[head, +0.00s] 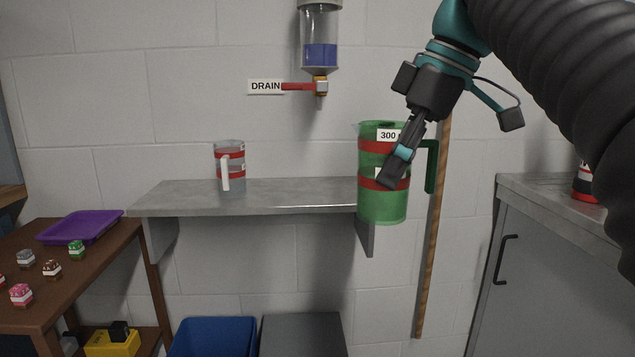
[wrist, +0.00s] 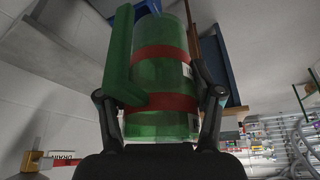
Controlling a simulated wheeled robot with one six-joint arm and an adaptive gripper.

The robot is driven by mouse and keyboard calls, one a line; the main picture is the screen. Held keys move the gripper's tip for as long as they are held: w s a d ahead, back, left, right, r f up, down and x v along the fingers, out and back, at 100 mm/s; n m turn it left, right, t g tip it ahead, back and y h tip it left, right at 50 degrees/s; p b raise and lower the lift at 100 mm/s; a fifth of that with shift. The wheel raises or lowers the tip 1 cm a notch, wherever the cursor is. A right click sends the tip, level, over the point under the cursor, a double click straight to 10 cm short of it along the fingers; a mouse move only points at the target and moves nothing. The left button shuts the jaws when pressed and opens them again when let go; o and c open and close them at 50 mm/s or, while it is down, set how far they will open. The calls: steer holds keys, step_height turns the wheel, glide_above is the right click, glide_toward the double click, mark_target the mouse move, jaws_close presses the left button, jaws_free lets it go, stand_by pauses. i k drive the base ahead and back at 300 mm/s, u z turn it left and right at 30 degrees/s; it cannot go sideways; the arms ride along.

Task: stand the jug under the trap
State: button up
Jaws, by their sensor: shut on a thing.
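The trap (head: 320,40) is a clear bowl on the wall with blue liquid in it. Under it are a brass drain valve (head: 321,87) with a red lever and a DRAIN label. A green jug (head: 380,208) with red bands and a 300 label is upright at the right end of the grey shelf (head: 270,193), in front of its edge. My gripper (head: 393,172) is shut on the jug's body; the wrist view shows a finger on each side of the jug (wrist: 160,75). Whether the jug touches the shelf cannot be told. A smaller clear jug (head: 231,168) stands on the shelf's left part.
The shelf between the clear jug and the green jug is bare, below the drain valve. A wooden pole (head: 433,240) leans on the wall behind the green jug. A blue bin (head: 213,337) and grey bin stand below. A cabinet (head: 560,270) is at right.

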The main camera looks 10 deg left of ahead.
mark_target(324, 189)
steer(key=i, duration=1.05)
steer(key=z, duration=0.05)
